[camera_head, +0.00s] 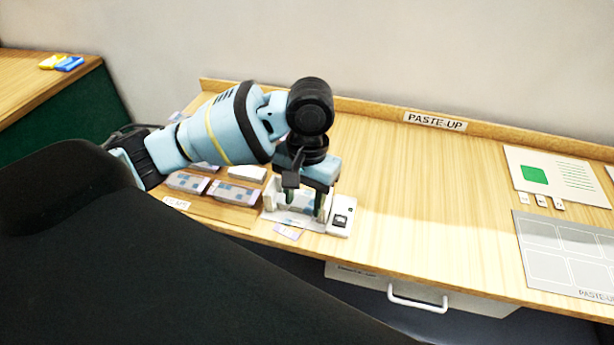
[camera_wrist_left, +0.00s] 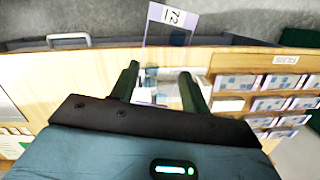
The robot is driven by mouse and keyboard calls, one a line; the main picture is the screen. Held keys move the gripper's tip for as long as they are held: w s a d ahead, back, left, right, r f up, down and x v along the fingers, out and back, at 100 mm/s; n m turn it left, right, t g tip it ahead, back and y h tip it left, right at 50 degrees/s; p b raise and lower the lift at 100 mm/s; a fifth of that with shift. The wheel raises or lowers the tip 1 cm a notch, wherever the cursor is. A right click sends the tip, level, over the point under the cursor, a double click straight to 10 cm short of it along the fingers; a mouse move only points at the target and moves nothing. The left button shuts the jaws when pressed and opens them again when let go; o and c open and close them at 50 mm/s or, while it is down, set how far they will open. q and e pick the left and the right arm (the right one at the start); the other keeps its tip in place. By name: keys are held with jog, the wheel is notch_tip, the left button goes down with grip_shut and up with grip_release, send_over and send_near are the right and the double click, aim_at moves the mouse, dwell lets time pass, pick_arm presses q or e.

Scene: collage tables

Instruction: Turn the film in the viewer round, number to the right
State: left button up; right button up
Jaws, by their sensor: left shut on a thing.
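The viewer (camera_head: 340,221) is a small white box with a dark switch at its right end, near the front edge of the table. My left gripper (camera_head: 306,208) points down over it, its two green fingers one on each side of a bluish film (camera_head: 297,201). In the left wrist view the fingers (camera_wrist_left: 158,90) are around the film, which is partly hidden. A lilac-edged piece (camera_wrist_left: 172,22) with a white label reading 72 projects past the table edge; it also shows in front of the viewer in the head view (camera_head: 287,231). Whether it joins the film, I cannot tell.
Several films (camera_head: 235,193) lie on a mat left of the viewer, by a FILMS label (camera_head: 176,203). A grey paste-up board (camera_head: 560,232) and a sheet with a green square (camera_head: 550,176) lie at the right. The middle of the table is clear.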

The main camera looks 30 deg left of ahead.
pick_arm(q)
jog(key=shift+w+f+n, duration=0.15)
jog(key=shift+w+n, duration=0.15)
jog(key=shift+n, duration=0.2)
jog(key=w+a+f+n+t, duration=0.1)
jog(key=w+a+f+n, duration=0.2)
jog(key=n, duration=0.7)
jog(key=w+a+f+n+h, duration=0.1)
jog(key=w+a+f+n, duration=0.2)
jog(key=w+a+n, duration=0.2)
jog(key=w+n, duration=0.2)
jog(key=n, duration=0.2)
jog(key=shift+a+f+n+t, duration=0.2)
jog(key=shift+f+n+t, duration=0.2)
